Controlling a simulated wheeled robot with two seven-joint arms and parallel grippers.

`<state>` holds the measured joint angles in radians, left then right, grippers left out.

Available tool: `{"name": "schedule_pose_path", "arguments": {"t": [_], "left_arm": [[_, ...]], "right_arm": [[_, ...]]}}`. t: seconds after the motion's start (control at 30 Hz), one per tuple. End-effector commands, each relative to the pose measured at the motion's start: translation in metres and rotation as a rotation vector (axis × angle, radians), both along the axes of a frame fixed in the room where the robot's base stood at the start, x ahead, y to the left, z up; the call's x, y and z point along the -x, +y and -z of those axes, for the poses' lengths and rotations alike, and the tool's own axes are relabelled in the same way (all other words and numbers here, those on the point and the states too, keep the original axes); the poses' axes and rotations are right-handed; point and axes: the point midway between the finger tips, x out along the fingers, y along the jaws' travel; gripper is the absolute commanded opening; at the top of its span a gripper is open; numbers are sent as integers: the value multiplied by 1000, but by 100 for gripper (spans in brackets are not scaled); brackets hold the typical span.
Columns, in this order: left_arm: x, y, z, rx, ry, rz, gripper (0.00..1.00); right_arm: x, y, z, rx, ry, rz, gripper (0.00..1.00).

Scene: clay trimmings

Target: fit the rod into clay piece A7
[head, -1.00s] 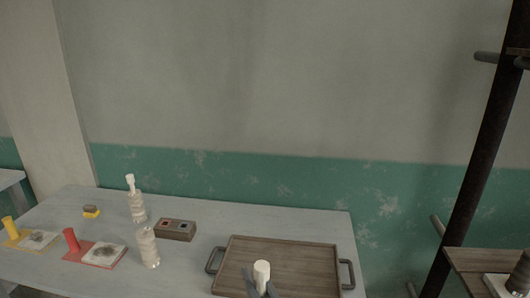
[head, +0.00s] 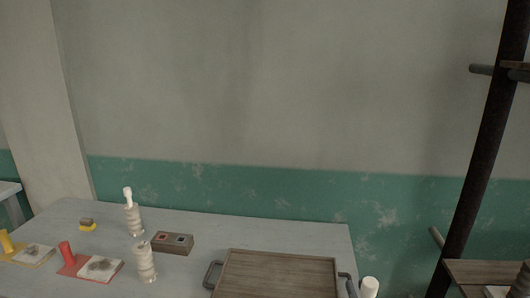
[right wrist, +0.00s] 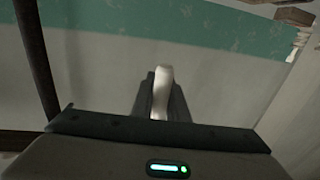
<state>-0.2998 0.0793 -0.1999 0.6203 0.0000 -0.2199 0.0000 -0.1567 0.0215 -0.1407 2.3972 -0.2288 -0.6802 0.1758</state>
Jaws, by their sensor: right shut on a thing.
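My right gripper (right wrist: 160,100) is shut on a white rod (right wrist: 161,85) in the right wrist view. The rod's pale top also shows in the head view (head: 369,286), at the bottom edge just right of the table; the fingers are below the frame there. I cannot tell which thing is clay piece A7, as no label is readable. My left gripper is not in view.
A wooden tray (head: 280,262) with dark handles lies at the table's right end. A brown box (head: 173,243) stands left of it. Red (head: 68,255) and yellow (head: 8,243) stands with pale slabs are at left. A dark rack post (head: 478,165) and wooden shelf (head: 485,268) stand at right.

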Motion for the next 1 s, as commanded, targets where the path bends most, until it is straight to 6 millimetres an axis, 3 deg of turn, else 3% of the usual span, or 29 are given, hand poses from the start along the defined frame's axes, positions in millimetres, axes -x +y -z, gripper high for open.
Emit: {"name": "schedule_pose_path", "arguments": {"t": [0.27,0.73,1.0], "left_arm": [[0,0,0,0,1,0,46],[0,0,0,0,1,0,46],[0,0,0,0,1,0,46]], "right_arm": [[10,1,6,-1,3,-1,0],[81,1,33,-1,3,-1,0],[96,0,36,0,0,0,0]]}}
